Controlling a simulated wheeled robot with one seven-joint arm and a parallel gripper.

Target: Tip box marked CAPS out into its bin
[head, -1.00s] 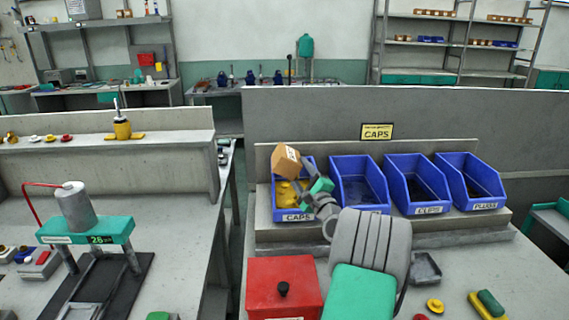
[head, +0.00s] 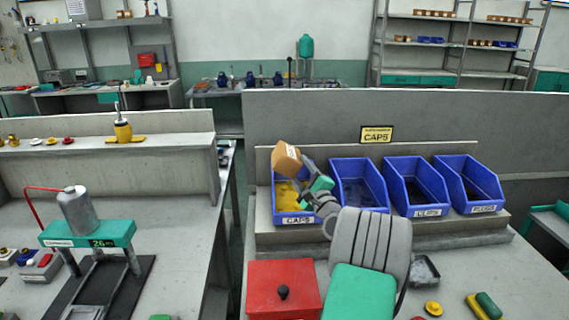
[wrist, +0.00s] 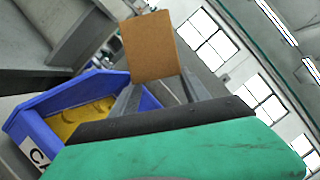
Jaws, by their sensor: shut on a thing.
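The brown cardboard box (head: 286,158) is tilted above the left blue bin, labelled CAPS (head: 297,219). My gripper (head: 304,170) is shut on the box and holds it over the back part of that bin. In the wrist view the box (wrist: 151,46) shows as a plain brown face between the fingers, and its opening is hidden. Yellow caps (head: 286,196) lie in the bin; they also show in the wrist view (wrist: 80,118). My arm hides the bin's right side. I cannot tell whether anything is left inside the box.
Three more blue bins stand to the right, including one marked CLIPS (head: 418,190). A yellow CAPS sign (head: 376,134) is on the panel behind. A red box with a black knob (head: 284,289) and a small grey tray (head: 425,270) sit in front.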

